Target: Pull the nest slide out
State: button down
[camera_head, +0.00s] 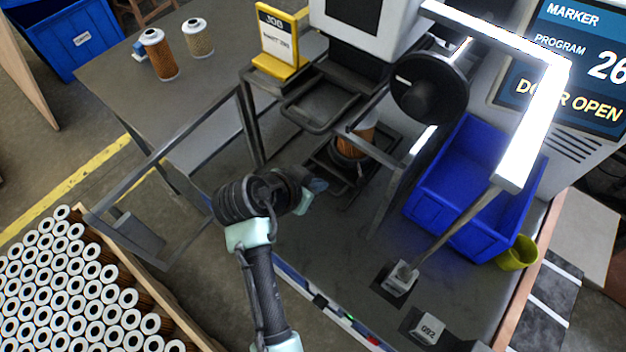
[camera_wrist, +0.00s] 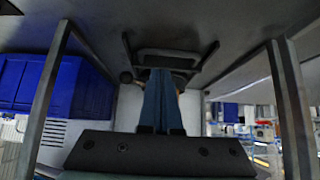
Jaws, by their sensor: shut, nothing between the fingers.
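The nest slide (camera_head: 322,158) is a dark flat frame low inside the marker's open metal frame. An orange-brown filter cartridge (camera_head: 352,142) stands upright in its round nest. My gripper (camera_head: 318,185) is at the slide's near left edge in the head view, with its blue fingertips low over the bench. In the wrist view the fingers (camera_wrist: 161,105) are shut together with nothing between them. They point at a dark bar-shaped handle (camera_wrist: 168,53) and partly cover what lies behind it. I cannot tell whether the fingertips touch the slide.
Metal posts of the marker frame (camera_head: 250,125) stand on both sides of the slide. A blue bin (camera_head: 470,190) stands to the right. Two cartridges (camera_head: 160,55) and a yellow job sign (camera_head: 280,40) are at the back left. A crate of cartridges (camera_head: 80,290) is at lower left.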

aim_at(335, 181)
jog(key=shift+x, duration=2.65)
jog(key=shift+r, duration=0.1)
jog(key=shift+s+a, duration=0.35)
jog(key=shift+s, duration=0.1)
jog(key=s+a+p, duration=0.3)
jog(key=s+a, duration=0.9)
jog(key=s, duration=0.5)
jog(key=shift+s+a, duration=0.2)
jog(key=shift+a, duration=0.1)
jog(key=shift+p, duration=0.3)
